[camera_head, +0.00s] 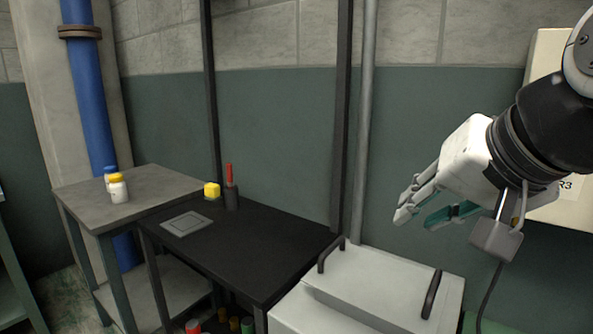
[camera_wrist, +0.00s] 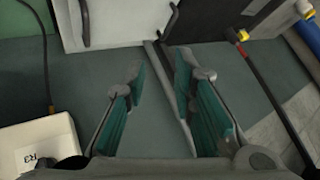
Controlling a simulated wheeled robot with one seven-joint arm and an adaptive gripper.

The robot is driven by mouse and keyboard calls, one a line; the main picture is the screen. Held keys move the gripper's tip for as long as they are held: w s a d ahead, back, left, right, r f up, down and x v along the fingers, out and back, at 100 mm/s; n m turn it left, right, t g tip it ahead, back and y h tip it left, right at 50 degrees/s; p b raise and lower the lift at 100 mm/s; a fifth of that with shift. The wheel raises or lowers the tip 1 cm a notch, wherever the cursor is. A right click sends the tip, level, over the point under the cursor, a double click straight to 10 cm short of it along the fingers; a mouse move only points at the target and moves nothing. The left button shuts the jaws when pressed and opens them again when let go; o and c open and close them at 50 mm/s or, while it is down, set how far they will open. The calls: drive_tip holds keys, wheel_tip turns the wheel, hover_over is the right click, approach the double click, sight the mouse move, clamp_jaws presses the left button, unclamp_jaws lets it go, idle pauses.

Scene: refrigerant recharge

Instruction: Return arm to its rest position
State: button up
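My gripper (camera_head: 422,215) is at the right of the head view, raised in the air above and behind the light grey cabinet. In the wrist view my gripper (camera_wrist: 160,88) shows two teal-padded fingers spread apart. Nothing is between the fingers, so it is open and empty. My arm comes in from the right edge of the head view. No contact between the gripper and any other thing shows.
The grey cabinet (camera_head: 375,285) with black handles stands below my gripper. A black table (camera_head: 270,245) holds a yellow block (camera_head: 211,190), a red-handled tool (camera_head: 229,174) and a grey plate (camera_head: 187,223). A grey table (camera_head: 150,188) holds two bottles (camera_head: 118,187). A cream box (camera_head: 550,215) hangs at the right.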

drive_tip(key=s+d+f+n+g+h, duration=0.15)
drive_tip(key=s+f+g, duration=0.25)
drive_tip(key=s+f, duration=0.45)
drive_tip(key=s+d+f+n+g+h, duration=0.15)
drive_tip(key=s+f+n+g, duration=0.35)
drive_tip(key=s, duration=0.6)
wheel_tip(320, 180, up, 17)
drive_tip(key=m+t+y+p, duration=0.1)
drive_tip(key=t+p, duration=0.3)
drive_tip(key=p, duration=1.2)
drive_tip(key=shift+w+d+m+t+p, duration=0.15)
drive_tip(key=shift+d+m+t+p, duration=0.2)
drive_tip(key=shift+m, duration=0.2)
